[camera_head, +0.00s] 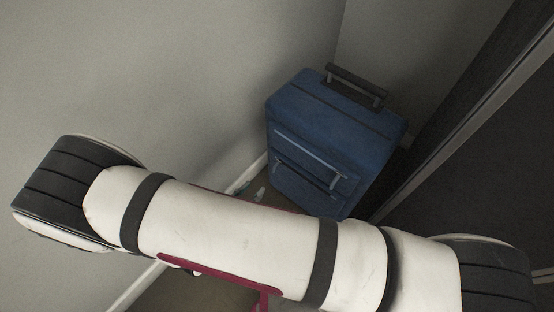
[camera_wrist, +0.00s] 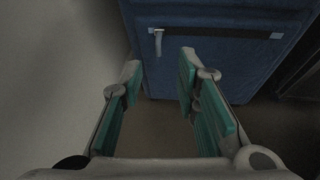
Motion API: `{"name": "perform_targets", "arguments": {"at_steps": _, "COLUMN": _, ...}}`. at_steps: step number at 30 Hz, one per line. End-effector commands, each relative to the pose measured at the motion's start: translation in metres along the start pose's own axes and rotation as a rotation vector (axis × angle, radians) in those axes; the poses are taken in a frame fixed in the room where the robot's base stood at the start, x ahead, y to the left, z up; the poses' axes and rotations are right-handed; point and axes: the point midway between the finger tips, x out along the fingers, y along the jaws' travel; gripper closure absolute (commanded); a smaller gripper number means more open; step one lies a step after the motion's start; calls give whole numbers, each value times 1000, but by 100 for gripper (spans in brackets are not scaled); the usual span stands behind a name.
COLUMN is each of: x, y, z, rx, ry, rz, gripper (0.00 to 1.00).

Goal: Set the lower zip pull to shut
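A blue suitcase (camera_head: 318,142) stands upright with two slanting zips on its front. The lower zip (camera_head: 306,175) runs below the upper zip (camera_head: 310,152). The lower zip pull (camera_head: 279,160) appears to be at the left end of its track. In the wrist view a metal pull (camera_wrist: 158,43), seemingly this lower one, hangs near the left end of a dark track (camera_wrist: 220,33). My gripper (camera_wrist: 160,64) is open and empty, its fingertips below the pull and to either side of it, apart from it.
The suitcase's dark handle (camera_head: 355,86) is raised at its top. A pale wall (camera_head: 150,80) stands to the left and a dark panel (camera_head: 480,150) to the right.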

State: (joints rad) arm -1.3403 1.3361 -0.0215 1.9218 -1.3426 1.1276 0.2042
Motion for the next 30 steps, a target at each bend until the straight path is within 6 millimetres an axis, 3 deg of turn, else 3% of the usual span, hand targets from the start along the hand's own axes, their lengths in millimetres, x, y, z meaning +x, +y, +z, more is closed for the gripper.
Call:
{"name": "perform_targets", "arguments": {"at_steps": 3, "x": -2, "y": -5, "z": -19, "rx": -53, "ry": 1, "rz": 44, "gripper": 71}}
{"name": "perform_targets", "arguments": {"at_steps": 10, "x": 12, "y": -5, "z": -25, "rx": -66, "ry": 1, "rz": 55, "gripper": 71}}
{"name": "perform_targets", "arguments": {"at_steps": 24, "x": 100, "y": -1, "z": -26, "rx": -64, "ry": 1, "rz": 52, "gripper": 71}}
{"name": "perform_targets", "arguments": {"at_steps": 30, "x": 126, "y": 1, "z": -25, "rx": -65, "ry": 2, "rz": 53, "gripper": 71}}
